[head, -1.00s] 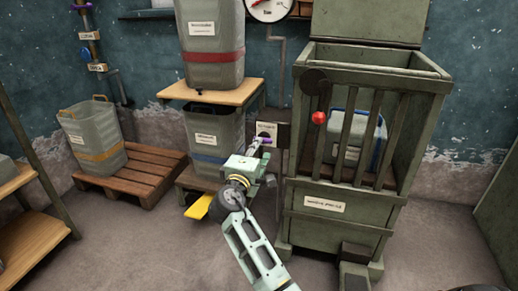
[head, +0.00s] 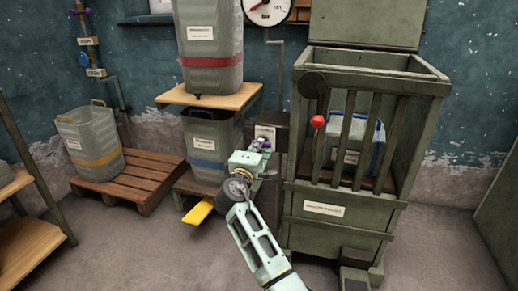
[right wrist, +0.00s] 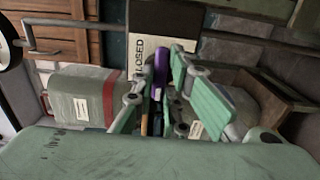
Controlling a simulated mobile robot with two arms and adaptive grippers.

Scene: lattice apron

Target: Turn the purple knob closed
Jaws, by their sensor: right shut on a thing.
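The purple knob (right wrist: 160,62) stands between the two green-padded fingers of my right gripper (right wrist: 155,80) in the right wrist view. A dark and pale plate (right wrist: 140,50) with the word "CLOSED" is just behind it. In the head view my right gripper (head: 262,146) is at the small labelled panel (head: 265,132) left of the barred cabinet, shut on the knob. The gripper hides most of the knob there, and I cannot read its exact angle. My left gripper is not in view.
The barred green cabinet (head: 323,211) with a red ball (head: 318,121) stands close right of the gripper. Left are a wooden shelf (head: 222,101) with a red-banded container (head: 211,62), a blue-banded bin (head: 205,165) below, and a yellow pedal (head: 199,212). Open floor lies in front.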

